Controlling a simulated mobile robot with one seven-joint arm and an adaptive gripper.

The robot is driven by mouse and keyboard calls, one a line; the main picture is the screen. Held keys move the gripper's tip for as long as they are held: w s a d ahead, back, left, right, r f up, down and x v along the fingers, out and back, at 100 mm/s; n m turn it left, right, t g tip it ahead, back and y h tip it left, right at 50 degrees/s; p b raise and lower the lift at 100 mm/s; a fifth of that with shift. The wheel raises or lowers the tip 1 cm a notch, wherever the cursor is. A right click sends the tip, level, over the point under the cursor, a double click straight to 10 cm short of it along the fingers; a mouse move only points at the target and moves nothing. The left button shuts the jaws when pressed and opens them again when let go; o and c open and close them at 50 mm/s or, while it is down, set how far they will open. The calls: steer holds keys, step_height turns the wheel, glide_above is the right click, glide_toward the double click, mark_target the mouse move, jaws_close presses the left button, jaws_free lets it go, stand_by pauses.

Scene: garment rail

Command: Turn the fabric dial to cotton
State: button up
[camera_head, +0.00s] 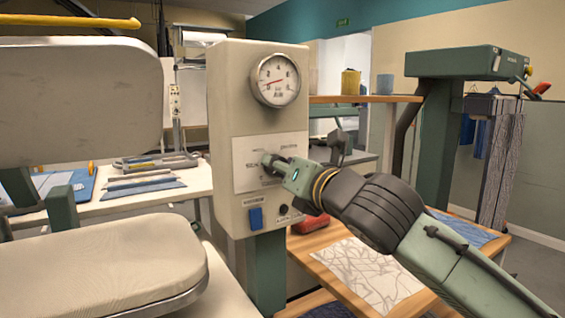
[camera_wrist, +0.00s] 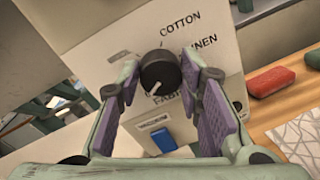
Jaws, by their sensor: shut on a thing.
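The fabric dial (camera_wrist: 160,71) is a round black knob on a white label plate (camera_wrist: 100,48). Its white mark points to the lower left in the wrist view. The word COTTON is printed above and right of it, LINEN to its right, and FABRIC below. My gripper (camera_wrist: 163,85) has its purple-padded fingers on both sides of the dial and is shut on it. In the head view my gripper (camera_head: 276,165) reaches the plate on the beige control box (camera_head: 228,100) from the right and hides most of the dial.
A pressure gauge (camera_head: 276,80) sits above the plate. A blue switch (camera_head: 256,218) and a small black knob (camera_head: 283,209) are below. A padded press (camera_head: 90,265) stands at left. A red object (camera_wrist: 271,81) lies on the wooden table at right.

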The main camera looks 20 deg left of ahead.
steer(key=shift+w+d+f+m+g+y+p, duration=0.2)
steer(key=shift+m+p, duration=0.7)
steer(key=shift+m, duration=3.75)
steer(key=shift+s+a+m+g+y+p, duration=0.15)
steer(key=shift+m+g+y+p, duration=0.55)
steer(key=shift+m, duration=4)
steer(key=shift+w+d+f+m+g+h+p, duration=0.1)
steer(key=shift+m+p, duration=1.05)
steer(key=shift+m, duration=3.5)
steer(key=o, duration=1.2)
